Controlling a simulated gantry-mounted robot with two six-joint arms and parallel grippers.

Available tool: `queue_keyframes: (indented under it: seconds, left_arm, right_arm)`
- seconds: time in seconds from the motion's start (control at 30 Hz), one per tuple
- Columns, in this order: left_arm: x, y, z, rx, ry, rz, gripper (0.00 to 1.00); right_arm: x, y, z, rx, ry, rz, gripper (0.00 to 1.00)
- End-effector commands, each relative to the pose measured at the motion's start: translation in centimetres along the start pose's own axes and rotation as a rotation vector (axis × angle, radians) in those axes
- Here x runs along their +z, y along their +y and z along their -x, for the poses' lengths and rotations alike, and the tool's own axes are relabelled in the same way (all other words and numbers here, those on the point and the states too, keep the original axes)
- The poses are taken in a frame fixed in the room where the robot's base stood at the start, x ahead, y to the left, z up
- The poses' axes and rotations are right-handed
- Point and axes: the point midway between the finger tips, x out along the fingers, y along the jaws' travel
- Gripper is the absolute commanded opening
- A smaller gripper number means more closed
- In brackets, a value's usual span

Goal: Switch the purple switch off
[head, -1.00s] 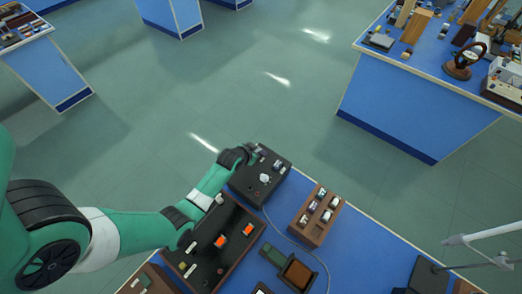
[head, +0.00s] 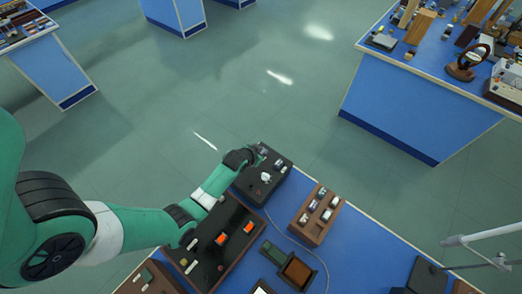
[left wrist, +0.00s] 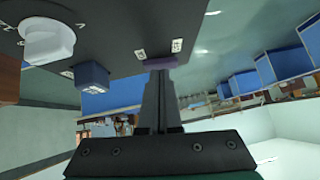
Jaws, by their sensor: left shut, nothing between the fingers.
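The purple switch (left wrist: 161,61) shows in the left wrist view as a small bar on the face of a dark box, with small white labels near it. My left gripper (left wrist: 160,76) is shut and empty. Its fingertips are right at the purple switch, touching it or very close. My right gripper is not in view.
On the dark box, a blue switch (left wrist: 92,75) and a white knob (left wrist: 47,42) sit beside the purple switch. A brown-framed panel with orange switches (head: 221,239) lies nearer, under my left arm. A wooden rack (head: 304,226) stands to the right. Open floor lies beyond.

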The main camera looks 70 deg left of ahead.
Motion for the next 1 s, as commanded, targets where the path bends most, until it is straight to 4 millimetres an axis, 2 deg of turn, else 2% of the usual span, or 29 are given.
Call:
queue_keyframes:
  seconds: [0.17,0.33,0.4,0.7,0.83,1.0]
  left_arm:
    - [-1.4,-0.1,1.3,0.001,0.001,-0.001,0.0]
    - [-3.9,0.0,3.9,0.005,0.001,-0.004,0.0]
    - [-3.2,0.1,5.4,0.004,0.0,-0.004,0.0]
    - [-3.3,0.0,11.8,0.003,0.0,-0.004,0.0]
    - [-3.1,0.0,12.7,0.003,0.0,-0.004,0.0]
    - [-2.9,0.1,12.8,0.003,0.0,-0.004,0.0]
  right_arm:
    - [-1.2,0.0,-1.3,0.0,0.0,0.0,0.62]
    - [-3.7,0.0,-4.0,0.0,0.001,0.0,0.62]
    - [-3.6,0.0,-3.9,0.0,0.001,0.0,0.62]
    - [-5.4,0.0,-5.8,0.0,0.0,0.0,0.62]
    - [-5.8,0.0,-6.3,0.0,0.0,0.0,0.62]
    - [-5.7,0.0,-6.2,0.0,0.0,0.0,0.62]
